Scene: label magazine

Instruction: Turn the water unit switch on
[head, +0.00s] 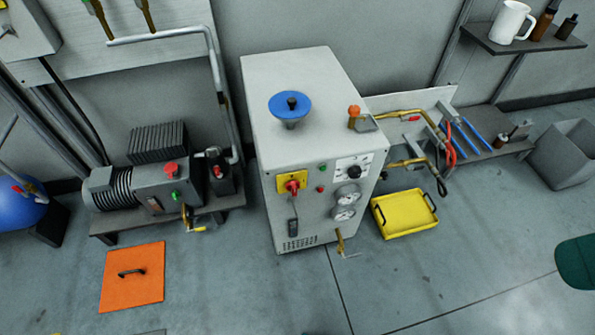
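The water unit appears to be the light grey cabinet (285,72) standing upright in the middle of the head view. On its front, at the upper left, is a yellow plate with a red rotary switch (292,185). The switch handle is small in the picture and I cannot tell its setting. A small green button and a small red button sit to the right of the switch. A black knob (353,172) and two round gauges (346,203) are further right. A black lever handle (293,220) is below the switch. My gripper is not in view.
A motor-like machine (130,192) stands left on a low bench. An orange floor plate (132,277) lies front left. A yellow tray (404,214) sits right. A dark green object (576,262) is at the right edge. Floor before the cabinet is clear.

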